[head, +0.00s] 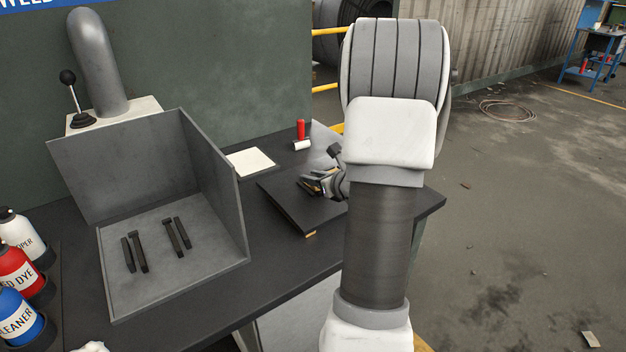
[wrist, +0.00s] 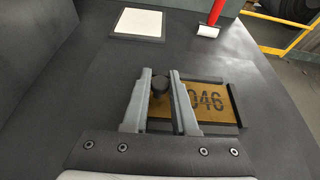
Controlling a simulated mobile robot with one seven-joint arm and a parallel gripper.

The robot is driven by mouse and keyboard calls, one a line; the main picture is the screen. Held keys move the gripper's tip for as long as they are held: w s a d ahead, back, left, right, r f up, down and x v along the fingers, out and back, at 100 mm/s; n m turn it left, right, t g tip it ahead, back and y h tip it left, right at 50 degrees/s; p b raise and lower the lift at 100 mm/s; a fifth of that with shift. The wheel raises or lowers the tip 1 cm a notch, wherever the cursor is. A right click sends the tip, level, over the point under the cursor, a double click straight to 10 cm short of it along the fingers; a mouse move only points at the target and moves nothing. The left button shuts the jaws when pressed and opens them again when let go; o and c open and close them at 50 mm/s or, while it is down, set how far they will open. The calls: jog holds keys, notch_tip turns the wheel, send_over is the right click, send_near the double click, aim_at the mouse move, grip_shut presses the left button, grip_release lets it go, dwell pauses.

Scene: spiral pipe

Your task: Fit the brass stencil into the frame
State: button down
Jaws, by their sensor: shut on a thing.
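The brass stencil (wrist: 212,104), a flat plate with the dark digits 046 showing, lies under and to the right of my gripper (wrist: 161,77) in the wrist view. A black round knob (wrist: 160,86) stands between the two fingers, and my gripper is shut on the stencil's knob. The frame (wrist: 236,104) shows as dark raised strips along the plate's right and far edges. I cannot tell whether the plate sits down inside it. In the head view my gripper (head: 322,184) is over the dark sloped board (head: 290,212), partly hidden by my arm.
A white pad (wrist: 137,23) and a red-handled roller (wrist: 211,20) lie beyond the board. On the left stand a grey open-fronted booth (head: 160,270) with several dark bars, and bottles (head: 18,265). The bench (head: 80,285) has free room between booth and board.

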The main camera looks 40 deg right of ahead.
jog(key=c, duration=0.7)
grip_release()
jog(key=shift+s+r, duration=0.1)
jog(key=p+v, duration=0.1)
jog(key=v, duration=1.1)
jog(key=shift+p, duration=0.35)
